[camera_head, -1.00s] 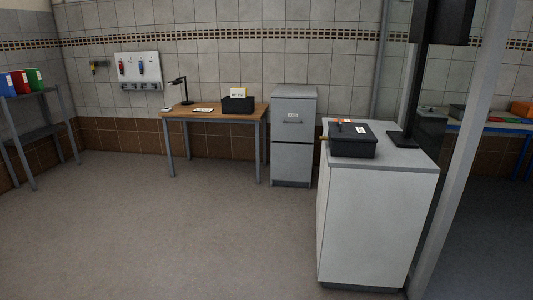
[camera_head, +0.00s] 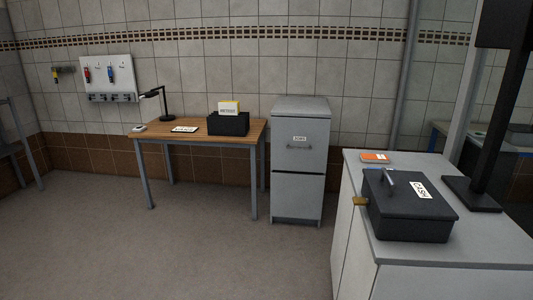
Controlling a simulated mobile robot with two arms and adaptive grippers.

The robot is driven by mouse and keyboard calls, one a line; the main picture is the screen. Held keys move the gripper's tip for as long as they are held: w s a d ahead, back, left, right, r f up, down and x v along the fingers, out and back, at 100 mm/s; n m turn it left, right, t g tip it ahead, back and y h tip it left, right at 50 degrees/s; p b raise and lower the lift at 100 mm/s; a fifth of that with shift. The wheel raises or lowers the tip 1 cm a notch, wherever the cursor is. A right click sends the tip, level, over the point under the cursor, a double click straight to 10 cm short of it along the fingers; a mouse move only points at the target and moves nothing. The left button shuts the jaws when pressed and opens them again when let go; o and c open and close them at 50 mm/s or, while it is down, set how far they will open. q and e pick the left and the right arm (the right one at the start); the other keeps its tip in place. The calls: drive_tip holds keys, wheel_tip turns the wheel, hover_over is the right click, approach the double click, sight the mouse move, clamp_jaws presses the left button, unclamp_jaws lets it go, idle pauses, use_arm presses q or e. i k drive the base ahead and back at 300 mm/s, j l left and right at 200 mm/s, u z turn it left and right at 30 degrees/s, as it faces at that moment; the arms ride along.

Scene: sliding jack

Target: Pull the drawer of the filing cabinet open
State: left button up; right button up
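The grey filing cabinet (camera_head: 298,185) stands against the back wall, just right of the desk. It has an upper drawer (camera_head: 298,153) with a label and a horizontal bar handle (camera_head: 299,147), and a lower front section below a dark gap. The drawer front looks flush with the cabinet, so it appears closed. Neither of my grippers shows in the head view.
A wooden desk (camera_head: 160,132) with a lamp (camera_head: 160,100) and a black box (camera_head: 228,124) stands left of the cabinet. A grey counter (camera_head: 400,276) with a black cash box (camera_head: 408,215) stands at the near right. The floor (camera_head: 215,250) before the cabinet is clear.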

sight(298, 144)
drive_tip(key=i, duration=2.05)
